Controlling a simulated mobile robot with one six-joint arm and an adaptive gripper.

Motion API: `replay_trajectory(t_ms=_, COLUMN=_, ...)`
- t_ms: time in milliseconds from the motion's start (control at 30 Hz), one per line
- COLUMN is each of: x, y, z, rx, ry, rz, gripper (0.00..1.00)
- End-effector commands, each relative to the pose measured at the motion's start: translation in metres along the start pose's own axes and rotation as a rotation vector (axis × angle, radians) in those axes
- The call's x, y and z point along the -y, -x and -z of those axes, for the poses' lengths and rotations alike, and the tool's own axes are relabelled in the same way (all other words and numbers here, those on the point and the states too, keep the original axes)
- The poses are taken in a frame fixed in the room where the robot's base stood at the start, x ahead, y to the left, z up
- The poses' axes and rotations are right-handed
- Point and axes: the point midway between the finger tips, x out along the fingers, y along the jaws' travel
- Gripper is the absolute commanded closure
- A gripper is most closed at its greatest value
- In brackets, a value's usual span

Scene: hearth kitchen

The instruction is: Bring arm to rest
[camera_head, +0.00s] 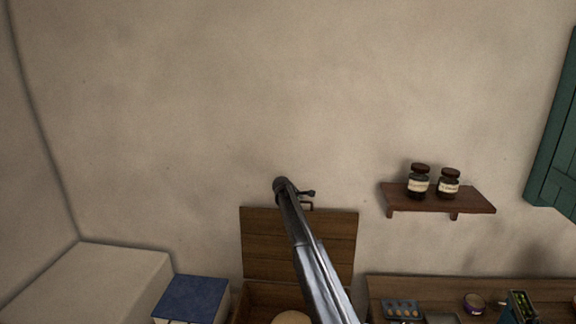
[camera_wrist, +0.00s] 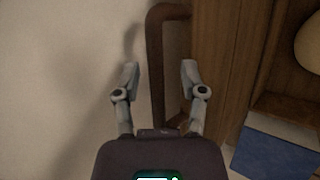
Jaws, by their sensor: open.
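My arm (camera_head: 312,255) reaches up from the bottom of the head view, in front of the raised wooden lid of a chest. My gripper (camera_wrist: 160,73) is open and empty, with its two fingers apart in the wrist view. A brown handle (camera_wrist: 155,65) on the lid (camera_wrist: 222,60) shows in the gap between the fingers; whether it lies between them in depth I cannot tell. In the head view the gripper is small, just above the handle (camera_head: 307,206) at the lid's top edge (camera_head: 260,240).
The open chest holds a pale round thing (camera_head: 291,318). A blue-topped box (camera_head: 190,298) and a pale block (camera_head: 90,285) stand left. Right are a shelf (camera_head: 440,198) with two jars (camera_head: 419,182) and a wooden counter (camera_head: 455,289) with small goods. The wall above is bare.

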Motion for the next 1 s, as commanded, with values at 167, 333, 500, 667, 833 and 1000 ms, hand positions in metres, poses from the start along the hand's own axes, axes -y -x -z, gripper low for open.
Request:
replay_trajectory(t_ms=167, x=0.004, y=0.006, z=-0.025, rx=-0.026, ry=-0.018, rz=-0.04, gripper=0.46)
replay_trajectory(t_ms=333, x=0.02, y=0.007, z=-0.045, rx=-0.048, ry=-0.055, rz=-0.057, gripper=0.46)
replay_trajectory(t_ms=500, x=0.057, y=0.009, z=-0.062, rx=-0.049, ry=-0.138, rz=-0.005, gripper=0.46)
replay_trajectory(t_ms=667, x=0.102, y=0.011, z=-0.082, rx=-0.048, ry=-0.237, rz=0.057, gripper=0.46)
replay_trajectory(t_ms=833, x=0.178, y=0.019, z=-0.113, rx=-0.041, ry=-0.396, rz=0.158, gripper=0.46)
replay_trajectory(t_ms=1000, x=0.264, y=0.032, z=-0.144, rx=-0.021, ry=-0.582, rz=0.281, gripper=0.46)
